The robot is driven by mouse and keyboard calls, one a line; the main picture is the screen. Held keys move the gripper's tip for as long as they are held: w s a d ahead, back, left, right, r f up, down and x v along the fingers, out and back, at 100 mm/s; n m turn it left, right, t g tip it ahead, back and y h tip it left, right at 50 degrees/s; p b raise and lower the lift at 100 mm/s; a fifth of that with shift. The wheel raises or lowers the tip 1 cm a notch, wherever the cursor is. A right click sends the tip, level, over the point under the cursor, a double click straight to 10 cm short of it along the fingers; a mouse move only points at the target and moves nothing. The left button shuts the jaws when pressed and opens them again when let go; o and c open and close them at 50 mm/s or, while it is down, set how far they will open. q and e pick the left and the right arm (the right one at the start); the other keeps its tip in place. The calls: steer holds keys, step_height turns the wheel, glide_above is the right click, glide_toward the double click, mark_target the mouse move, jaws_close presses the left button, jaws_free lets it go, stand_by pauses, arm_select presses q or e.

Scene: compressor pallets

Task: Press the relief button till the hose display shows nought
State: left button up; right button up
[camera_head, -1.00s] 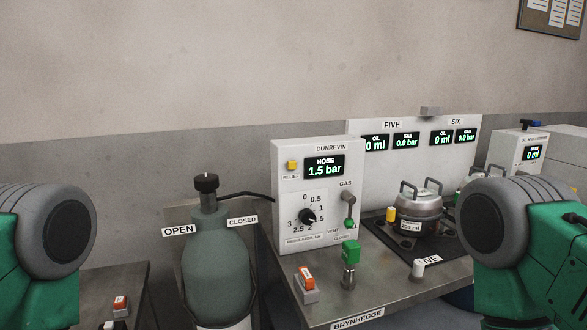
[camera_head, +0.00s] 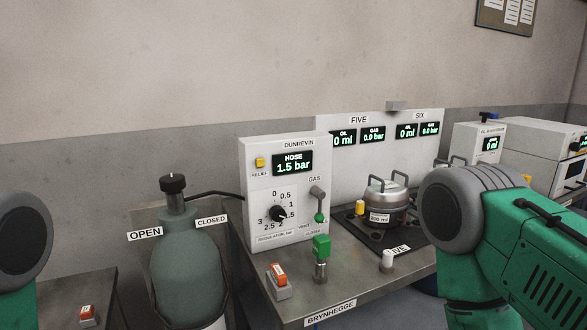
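The white DUNREVIN panel box (camera_head: 262,205) stands upright on the bench in the middle of the view. Its yellow relief button (camera_head: 260,162) is at the upper left of its face, above a RELIEF label. The hose display (camera_head: 293,163) beside it reads 1.5 bar in green. Below is the black regulator knob (camera_head: 278,213) with a 0 to 3 scale. Nothing touches the button. My two green and grey arms show at the left and right edges, apart from the box. Neither gripper's fingers are in view.
A grey-green gas cylinder (camera_head: 188,268) with a black valve knob stands left of the box, joined by a black hose. A green-handled valve (camera_head: 321,247) and an orange switch (camera_head: 278,275) are on the bench front. A metal pot (camera_head: 389,203) stands on a dark mat.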

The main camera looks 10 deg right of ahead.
jaws_close()
stand_by(1.2)
